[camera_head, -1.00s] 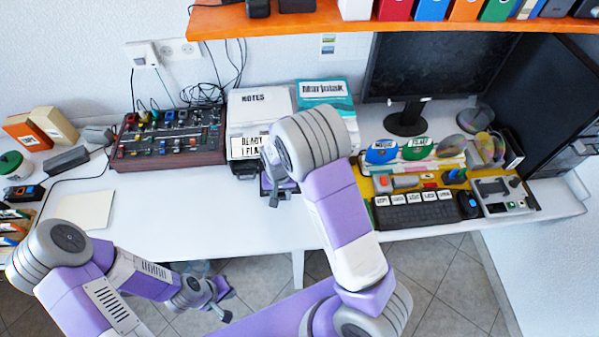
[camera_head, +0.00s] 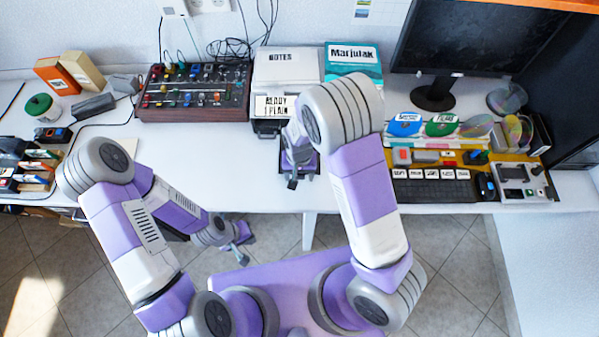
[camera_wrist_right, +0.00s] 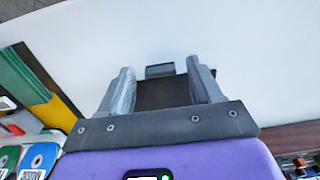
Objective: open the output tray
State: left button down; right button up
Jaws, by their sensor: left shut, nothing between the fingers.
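The printer (camera_head: 270,128) stands at the table's middle, with a white "READY 1 PLAIN" label and a dark front. In the right wrist view a dark flat piece with a small raised tab (camera_wrist_right: 160,70), seemingly the output tray, shows beyond and between the fingers of my right gripper (camera_wrist_right: 163,92). The fingers are apart; I cannot tell whether they touch it. In the head view my right gripper (camera_head: 302,168) is in front of the printer at the table's front edge, and my arm partly hides the tray. My left gripper (camera_head: 242,236) is shut and empty, low over the floor.
A control box with coloured knobs (camera_head: 193,92) stands left of the printer. The monitor (camera_head: 455,40), discs and keyboard (camera_head: 433,190) are to the right. The white tabletop left of the printer (camera_head: 200,145) is mostly clear.

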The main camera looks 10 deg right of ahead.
jog(key=shift+r, duration=0.1)
notch_tip(320, 180, up, 7)
jog(key=shift+r+p, duration=0.2)
jog(key=shift+p, duration=0.75)
pick_arm(q)
jog(key=shift+r, duration=0.95)
jog(key=shift+s, duration=0.1)
pick_arm(e)
jog(key=shift+f, duration=0.1)
